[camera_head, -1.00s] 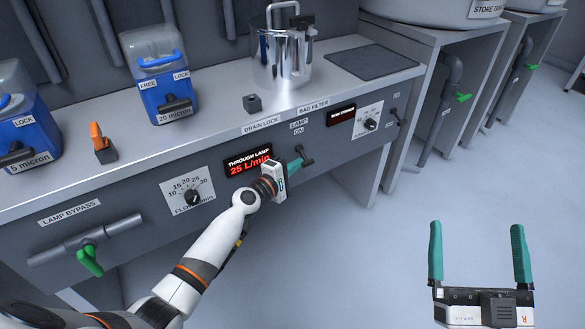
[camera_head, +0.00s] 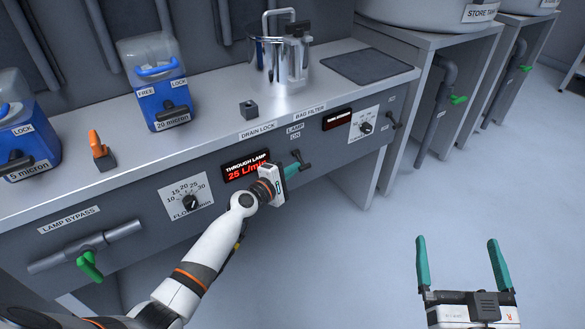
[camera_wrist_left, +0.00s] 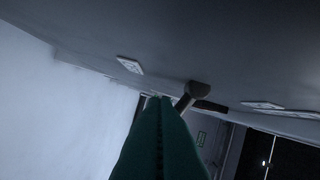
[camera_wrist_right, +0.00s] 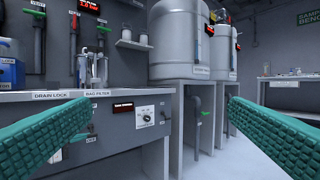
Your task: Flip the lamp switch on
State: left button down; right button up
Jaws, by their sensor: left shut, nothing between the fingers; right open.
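The lamp switch (camera_head: 305,164) is a dark lever on the bench's front panel, below the LAMP ON label (camera_head: 295,131). My left gripper (camera_head: 297,168) is shut and empty, with its green fingertips right by the lever. In the left wrist view the closed fingers (camera_wrist_left: 158,102) point at the dark lever (camera_wrist_left: 198,90), which shows just right of their tips. I cannot tell whether they touch it. My right gripper (camera_head: 458,240) is open and empty over the floor, away from the panel. Its spread fingers frame the right wrist view (camera_wrist_right: 143,115).
Left of the switch are a lit THROUGH LAMP display (camera_head: 246,166) reading 25 L/min and a flow dial (camera_head: 190,203). A small display (camera_head: 339,119), a dial (camera_head: 366,128) and another dark lever (camera_head: 394,121) are to its right. The floor at right is clear.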

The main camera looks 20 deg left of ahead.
pick_arm(q)
jog(key=shift+s+d+r+p, duration=0.1)
jog(key=shift+d+r+p, duration=0.1)
jog(key=shift+r+p, duration=0.6)
jog(key=shift+s+d+r+p, duration=0.1)
jog(key=shift+d+r+p, duration=0.05)
jog(key=shift+r+p, duration=0.65)
pick_arm(e)
jog(key=s+d+f+g+h, duration=0.1)
jog(key=s+f+g, duration=0.1)
jog(key=f+g, duration=0.2)
jog(key=s+d+f+g+h, duration=0.1)
jog(key=s+f+g, duration=0.1)
jog(key=f+g, duration=0.2)
jog(key=shift+d+f+g+h, duration=0.3)
jog(key=shift+d+f, duration=0.1)
jog(key=shift+f, duration=1.3)
